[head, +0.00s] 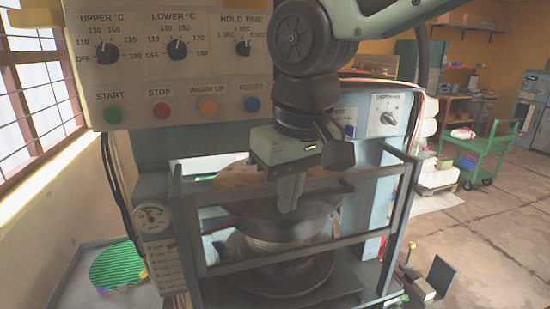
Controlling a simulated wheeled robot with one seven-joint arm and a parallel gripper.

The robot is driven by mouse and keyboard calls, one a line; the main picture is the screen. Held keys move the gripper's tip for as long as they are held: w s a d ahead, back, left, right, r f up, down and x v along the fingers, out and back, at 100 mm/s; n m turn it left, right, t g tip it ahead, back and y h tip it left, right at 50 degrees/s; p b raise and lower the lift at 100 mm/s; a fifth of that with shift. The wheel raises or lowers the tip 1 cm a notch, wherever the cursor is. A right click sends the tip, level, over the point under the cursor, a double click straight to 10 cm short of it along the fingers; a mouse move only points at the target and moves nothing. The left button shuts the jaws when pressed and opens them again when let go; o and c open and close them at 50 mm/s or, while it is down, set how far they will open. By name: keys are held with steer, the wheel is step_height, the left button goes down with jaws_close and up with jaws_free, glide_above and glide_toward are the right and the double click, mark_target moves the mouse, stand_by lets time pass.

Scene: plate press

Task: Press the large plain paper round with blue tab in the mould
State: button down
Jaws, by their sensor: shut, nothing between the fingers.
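The press shows its cream control panel (190,75), with a green START button (112,114), red STOP, orange WARM UP and blue RESET buttons. Below it, a barred guard (270,258) stands in front of the round mould (290,222). My gripper (288,208) points down with its fingers together and empty, in front of the mould's upper part, overlapping the guard's top bar in the picture. I cannot tell whether it touches the bar. A pale layer shows between the mould's halves, partly behind the bars. I cannot make out the large paper round or its blue tab.
Left of the guard are a pressure gauge (152,218) and a label card. A green ribbed disc (116,266) lies at lower left. A side cabinet with a dial (388,117) stands right. A green trolley (480,145) is farther back, with open floor at right.

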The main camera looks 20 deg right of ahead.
steer(key=w+d+r+m+t+p, duration=0.1)
steer(key=w+r+m, duration=0.15)
steer(key=r, duration=0.35)
steer(key=w+d+r+m, duration=0.1)
steer(key=w+d+r, duration=0.1)
steer(key=w+r, duration=0.25)
steer(key=p, duration=0.5)
glide_above(286, 256)
steer(key=s, duration=0.1)
steer(key=shift+h, duration=0.3)
steer(key=f, duration=1.2)
steer(key=shift+s+a, duration=0.2)
steer(key=shift+a, duration=0.15)
steer(key=shift+f+t, duration=0.1)
steer(key=shift+t, duration=0.2)
step_height(286, 256, down, 20)
steer(key=b, duration=1.7)
steer(key=shift+s, duration=0.1)
